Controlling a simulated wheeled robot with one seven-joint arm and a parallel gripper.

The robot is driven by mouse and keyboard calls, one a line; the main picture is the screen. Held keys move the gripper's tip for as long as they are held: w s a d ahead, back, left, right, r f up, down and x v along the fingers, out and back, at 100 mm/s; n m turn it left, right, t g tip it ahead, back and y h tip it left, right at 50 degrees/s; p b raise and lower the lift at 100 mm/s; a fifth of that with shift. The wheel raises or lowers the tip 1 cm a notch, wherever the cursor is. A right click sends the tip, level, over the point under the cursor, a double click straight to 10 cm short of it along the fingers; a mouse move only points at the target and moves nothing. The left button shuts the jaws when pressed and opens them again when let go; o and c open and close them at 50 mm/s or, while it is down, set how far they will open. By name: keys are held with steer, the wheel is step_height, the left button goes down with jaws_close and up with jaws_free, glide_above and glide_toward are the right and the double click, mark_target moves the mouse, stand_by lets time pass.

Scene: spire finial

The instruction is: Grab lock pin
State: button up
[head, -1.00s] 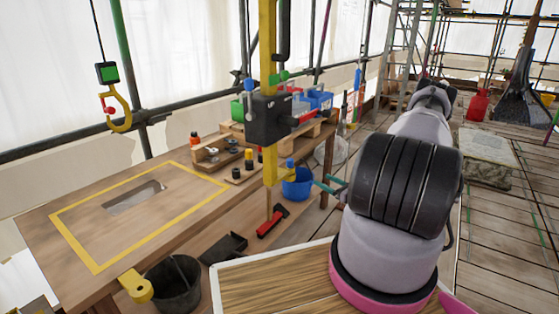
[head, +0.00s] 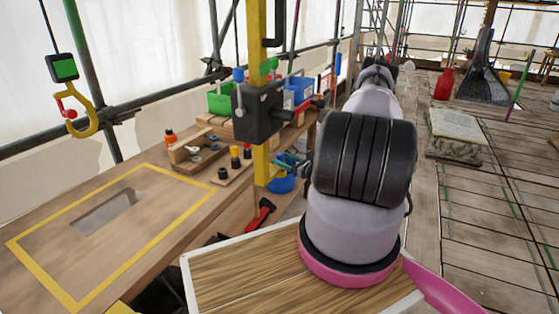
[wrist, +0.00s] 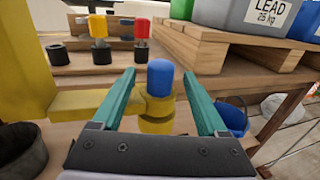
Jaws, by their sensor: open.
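The lock pin (wrist: 159,80) appears to be the blue-knobbed piece standing upright in a yellow ring bracket (wrist: 85,103) in the wrist view. My gripper (wrist: 158,88) is open, with one teal finger on either side of the blue knob. The knob lies between the fingers with a gap on both sides, and nothing is gripped. In the head view my gripper (head: 290,163) is beside the yellow post (head: 262,165), and the pin is hard to make out there behind the fingers.
A wooden pallet (wrist: 200,47) with grey and green bins is close behind on the right. A blue bucket (wrist: 232,118) hangs low right. Red and yellow capped pieces stand on a shelf behind. A yellow hook (head: 82,115) hangs at left over the bench (head: 150,235).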

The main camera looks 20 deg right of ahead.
steer(key=x, duration=0.5)
steer(key=shift+w+f, duration=0.1)
steer(key=shift+f, duration=0.1)
jaws_close()
